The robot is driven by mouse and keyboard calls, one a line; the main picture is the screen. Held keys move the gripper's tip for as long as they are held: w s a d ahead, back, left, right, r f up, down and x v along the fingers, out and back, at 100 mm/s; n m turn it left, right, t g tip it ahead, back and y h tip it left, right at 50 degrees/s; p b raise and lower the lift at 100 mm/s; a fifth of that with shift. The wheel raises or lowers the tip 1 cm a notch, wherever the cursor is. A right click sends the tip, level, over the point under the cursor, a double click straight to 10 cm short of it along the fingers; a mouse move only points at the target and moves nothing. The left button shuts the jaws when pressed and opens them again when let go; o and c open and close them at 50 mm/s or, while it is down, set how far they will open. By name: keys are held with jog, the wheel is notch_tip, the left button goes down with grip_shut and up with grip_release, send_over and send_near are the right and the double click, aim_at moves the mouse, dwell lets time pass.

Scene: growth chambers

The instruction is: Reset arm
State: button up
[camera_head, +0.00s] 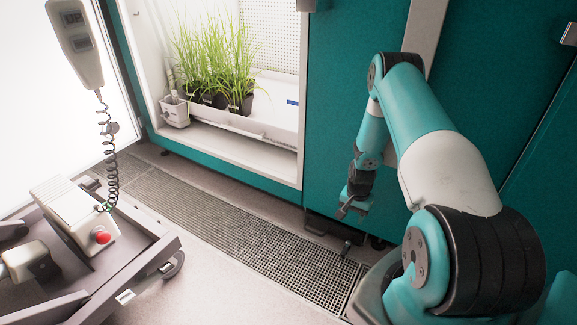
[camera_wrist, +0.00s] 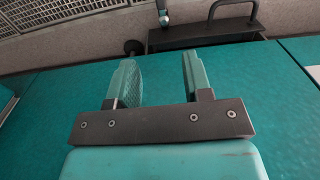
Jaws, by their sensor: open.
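My arm stretches in from the right of the head view, raised at its elbow and bent down at its far end. My gripper (camera_head: 352,205) hangs low in front of the teal cabinet front, near its bottom edge. In the wrist view my gripper (camera_wrist: 158,80) shows two teal fingers standing well apart with nothing between them. Beyond the fingers are the teal panel (camera_wrist: 60,110) and a dark handle-like bracket (camera_wrist: 205,35).
An open growth chamber at the back holds potted grass plants (camera_head: 215,65) on a white tray. A floor grating (camera_head: 230,235) runs in front. A cart (camera_head: 90,245) with a red button (camera_head: 102,237) stands at left, and a pendant (camera_head: 75,40) hangs above it. Floor between is clear.

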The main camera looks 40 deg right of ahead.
jog(key=w+a+r+n, duration=0.2)
jog(key=w+a+r, duration=0.1)
jog(key=a+r, duration=0.15)
jog(key=w+a+r+n+t+y+p, duration=0.1)
jog(key=w+a+r, duration=0.15)
jog(key=r, duration=0.35)
jog(key=w+a+r+n, duration=0.2)
jog(key=a+r, duration=0.2)
jog(key=r, duration=0.2)
jog(key=s+a+r+n+y+p, duration=0.15)
jog(key=a+r+n, duration=0.35)
jog(key=a+r, duration=0.9)
jog(key=s+a+r+n+y+p, duration=0.1)
jog(key=s+a+r+n, duration=0.4)
jog(key=s+a+r, duration=0.4)
jog(key=s+a+r+n+y+p, duration=0.1)
jog(key=s+a+r+n, duration=0.55)
jog(key=s, duration=0.55)
notch_tip(320, 180, up, 39)
jog(key=s+a+m+g+p, duration=0.1)
jog(key=a+p, duration=0.1)
jog(key=p, duration=3.6)
jog(key=shift+f, duration=0.15)
